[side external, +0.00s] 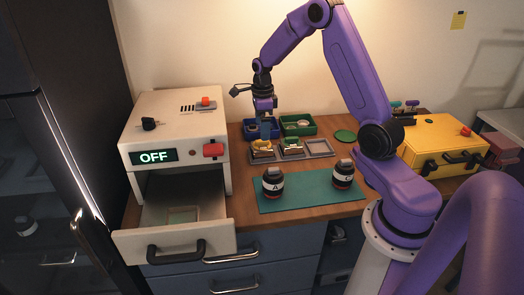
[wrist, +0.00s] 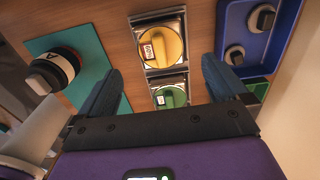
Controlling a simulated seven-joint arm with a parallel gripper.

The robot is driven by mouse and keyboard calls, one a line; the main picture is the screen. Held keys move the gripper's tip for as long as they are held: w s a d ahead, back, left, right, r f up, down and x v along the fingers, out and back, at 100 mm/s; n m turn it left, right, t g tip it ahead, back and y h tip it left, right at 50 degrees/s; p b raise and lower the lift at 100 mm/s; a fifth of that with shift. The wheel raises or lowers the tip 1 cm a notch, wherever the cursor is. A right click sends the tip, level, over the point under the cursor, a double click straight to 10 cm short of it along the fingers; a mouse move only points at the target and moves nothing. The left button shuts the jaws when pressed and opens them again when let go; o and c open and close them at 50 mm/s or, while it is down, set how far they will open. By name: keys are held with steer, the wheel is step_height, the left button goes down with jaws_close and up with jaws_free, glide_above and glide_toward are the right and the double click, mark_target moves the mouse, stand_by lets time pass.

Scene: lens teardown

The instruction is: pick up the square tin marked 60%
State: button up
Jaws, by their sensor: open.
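Two square metal tins sit in a row in the wrist view. One has a round yellow top (wrist: 168,46) and the other a round green top (wrist: 173,97). Each has a small label whose marking is too small to read surely, so I cannot tell which is marked 60%. In the side view the yellow one (side external: 262,153) and the green one (side external: 291,146) stand in the tray row behind the mat. My gripper (wrist: 161,70) is open and empty, with the tins between its fingers in the wrist picture. In the side view my gripper (side external: 265,134) is above the yellow tin.
A blue bin (wrist: 285,43) holding dark round parts and a green bin (side external: 312,124) stand behind the tins. An empty tray slot (side external: 319,148) is at right. A teal mat (side external: 308,200) in front bears two dark jars (side external: 273,183) (side external: 343,174). A white machine (side external: 178,120) reading OFF, its drawer open, is left.

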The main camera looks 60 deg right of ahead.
mark_target(262, 150)
steer(key=shift+w+f, duration=0.1)
steer(key=shift+f, duration=3.55)
steer(key=c, duration=1.1)
